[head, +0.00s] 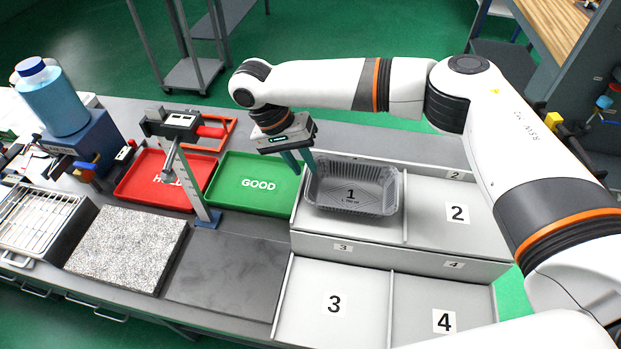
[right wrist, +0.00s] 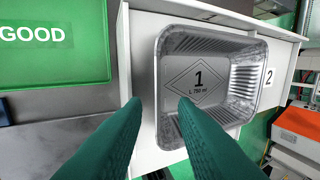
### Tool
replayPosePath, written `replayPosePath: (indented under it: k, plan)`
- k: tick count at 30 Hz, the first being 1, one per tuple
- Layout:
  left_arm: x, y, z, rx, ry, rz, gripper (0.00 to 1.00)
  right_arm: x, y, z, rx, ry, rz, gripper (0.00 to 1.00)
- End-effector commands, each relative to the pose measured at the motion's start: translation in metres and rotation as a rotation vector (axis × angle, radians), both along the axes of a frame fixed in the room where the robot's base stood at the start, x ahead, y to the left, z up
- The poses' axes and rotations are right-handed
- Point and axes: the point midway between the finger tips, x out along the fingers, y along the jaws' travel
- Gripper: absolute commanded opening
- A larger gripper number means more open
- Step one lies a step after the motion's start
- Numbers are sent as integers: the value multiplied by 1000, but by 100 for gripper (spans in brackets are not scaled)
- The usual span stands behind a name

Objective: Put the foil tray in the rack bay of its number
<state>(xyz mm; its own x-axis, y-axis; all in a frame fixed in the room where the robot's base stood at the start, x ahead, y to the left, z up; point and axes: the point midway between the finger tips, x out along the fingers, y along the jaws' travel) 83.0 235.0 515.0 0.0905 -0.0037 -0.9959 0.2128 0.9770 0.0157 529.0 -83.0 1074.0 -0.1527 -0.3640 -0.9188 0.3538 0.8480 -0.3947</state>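The foil tray (head: 393,192) is a silver ribbed pan with a 1 and "L 750 ml" printed on its floor. It sits upright in the back left bay of the grey rack (head: 343,255), left of the bay marked 2 (head: 481,222); its own bay's number is hidden. The tray also fills the middle of the right wrist view (right wrist: 245,95). My right gripper (head: 301,172) is at the tray's left rim in the head view, its green fingers apart. In the right wrist view, the fingertips (right wrist: 158,104) show a gap with no clear grip on the rim. My left gripper is out of view.
Bays 3 (head: 318,281) and 4 (head: 425,292) in front are empty, as is bay 2. A green GOOD tray (head: 245,198) and a red HOLD tray (head: 135,188) lie to the left. A measuring stand (head: 196,185) rises between them. A stone plate (head: 128,247) lies further left.

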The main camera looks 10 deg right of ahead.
Motion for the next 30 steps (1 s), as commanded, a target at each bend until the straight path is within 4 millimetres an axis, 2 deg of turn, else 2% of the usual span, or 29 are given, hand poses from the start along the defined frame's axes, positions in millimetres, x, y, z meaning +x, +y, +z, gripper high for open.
replayPosePath:
  k: [6,10,15,30]
  plan:
    - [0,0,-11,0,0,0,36,7,16,36,1,-2,1,25]
    - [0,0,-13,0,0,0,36,9,20,49,0,0,-1,25]
    - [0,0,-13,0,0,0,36,9,21,54,-1,0,0,25]
    - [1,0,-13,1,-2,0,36,9,21,54,-1,0,0,25]
